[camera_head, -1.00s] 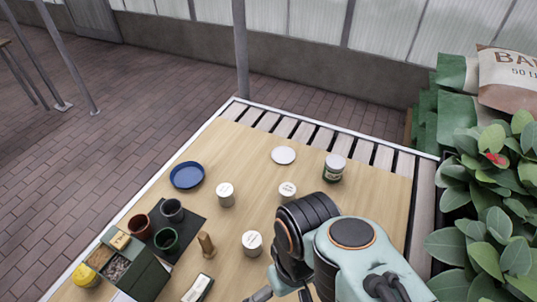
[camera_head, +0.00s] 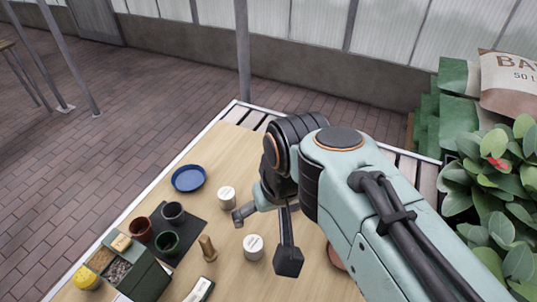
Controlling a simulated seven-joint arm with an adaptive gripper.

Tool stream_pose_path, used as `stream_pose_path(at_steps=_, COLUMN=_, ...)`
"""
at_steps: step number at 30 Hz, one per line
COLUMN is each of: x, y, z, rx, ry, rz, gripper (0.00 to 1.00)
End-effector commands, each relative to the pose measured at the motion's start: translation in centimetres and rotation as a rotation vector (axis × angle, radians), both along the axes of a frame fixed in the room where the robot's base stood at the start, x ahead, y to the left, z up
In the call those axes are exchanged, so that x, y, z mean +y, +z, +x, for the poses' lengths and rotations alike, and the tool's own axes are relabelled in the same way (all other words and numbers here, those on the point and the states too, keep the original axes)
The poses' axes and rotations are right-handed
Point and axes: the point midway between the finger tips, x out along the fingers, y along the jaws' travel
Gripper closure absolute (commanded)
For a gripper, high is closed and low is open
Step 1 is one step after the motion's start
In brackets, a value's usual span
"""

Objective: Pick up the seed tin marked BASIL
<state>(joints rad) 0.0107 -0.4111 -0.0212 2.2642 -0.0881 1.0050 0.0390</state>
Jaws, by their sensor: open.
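Two white-lidded tins show on the wooden table: one (camera_head: 227,197) right of the blue dish and one (camera_head: 253,247) nearer the front. Their lid markings are too small to read, so I cannot tell which is BASIL. My gripper (camera_head: 265,239) is open, one dark finger toward the far tin and one right of the near tin. In the picture the near tin lies about between the fingers, whose height above it I cannot judge. My arm covers the table's right side.
A blue dish (camera_head: 188,178), dark mat (camera_head: 190,234) with small pots, green divided box (camera_head: 146,280), yellow-lidded pot (camera_head: 86,276) and wooden peg (camera_head: 207,247) are at left. A labelled packet (camera_head: 199,290) lies in front. Leafy plants (camera_head: 500,190) stand at right.

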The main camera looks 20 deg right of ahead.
Motion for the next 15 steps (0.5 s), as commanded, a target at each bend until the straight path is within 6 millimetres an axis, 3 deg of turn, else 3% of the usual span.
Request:
stream_pose_path(at_steps=1, x=-0.6, y=0.6, z=2.8, rx=-0.017, ry=-0.029, rz=-0.002, gripper=0.17)
stream_pose_path(at_steps=4, x=-2.0, y=1.0, z=8.2, rx=-0.043, ry=-0.084, rz=-0.007, gripper=0.17)
stream_pose_path(at_steps=8, x=-4.6, y=-1.1, z=15.3, rx=-0.041, ry=-0.162, rz=-0.017, gripper=0.17)
stream_pose_path(at_steps=12, x=-8.2, y=-6.9, z=21.3, rx=0.01, ry=-0.244, rz=-0.029, gripper=0.17)
stream_pose_path(at_steps=15, x=-10.5, y=-12.3, z=23.2, rx=0.079, ry=-0.285, rz=-0.033, gripper=0.17)
